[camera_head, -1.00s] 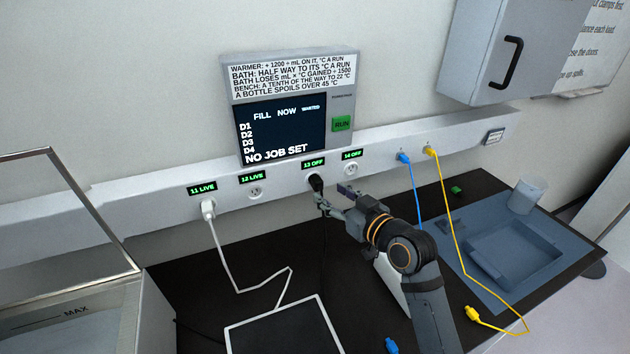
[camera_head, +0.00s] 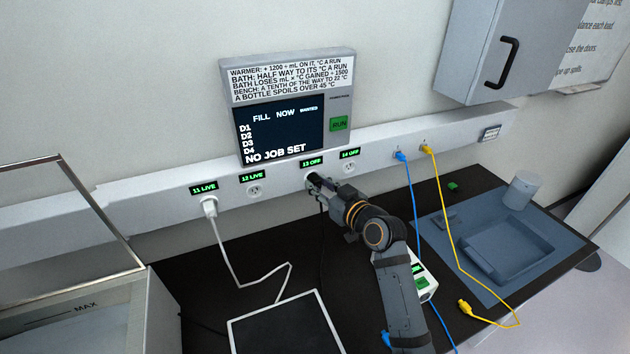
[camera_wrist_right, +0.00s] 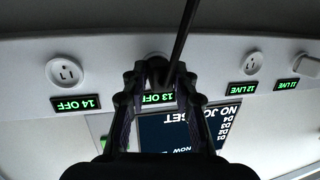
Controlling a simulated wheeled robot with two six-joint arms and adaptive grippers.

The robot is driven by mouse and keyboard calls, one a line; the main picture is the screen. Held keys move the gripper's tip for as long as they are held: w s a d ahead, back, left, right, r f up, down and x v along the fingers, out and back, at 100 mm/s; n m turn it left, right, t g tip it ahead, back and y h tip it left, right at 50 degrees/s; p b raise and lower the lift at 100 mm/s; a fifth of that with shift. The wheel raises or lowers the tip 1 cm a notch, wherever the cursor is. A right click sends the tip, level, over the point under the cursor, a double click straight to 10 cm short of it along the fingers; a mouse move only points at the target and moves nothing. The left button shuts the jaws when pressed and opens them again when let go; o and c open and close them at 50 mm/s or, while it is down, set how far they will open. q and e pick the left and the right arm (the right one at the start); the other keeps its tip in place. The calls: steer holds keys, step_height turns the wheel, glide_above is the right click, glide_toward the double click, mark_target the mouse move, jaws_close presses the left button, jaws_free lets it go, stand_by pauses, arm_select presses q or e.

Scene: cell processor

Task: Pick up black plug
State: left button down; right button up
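The black plug (camera_head: 313,181) sits in the wall socket under the label "13 OFF", and its black cord hangs down to the bench. My right gripper (camera_head: 318,186) is at this socket, with its fingers around the plug and partly hiding it. In the right wrist view the dark plug (camera_wrist_right: 158,68) is between the two fingertips of the gripper (camera_wrist_right: 159,78). The fingers look apart, with the "13 OFF" label showing between them; whether they touch the plug is hard to see. My left gripper is not in view.
A white plug (camera_head: 209,206) is in socket 11; sockets 12 (camera_head: 254,190) and 14 (camera_head: 349,168) are empty. Blue (camera_head: 400,156) and yellow (camera_head: 427,148) plugs are further right on the rail. The screen panel (camera_head: 283,128) is above. A black-topped plate (camera_head: 285,325) lies on the bench.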

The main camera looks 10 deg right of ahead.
jaws_close()
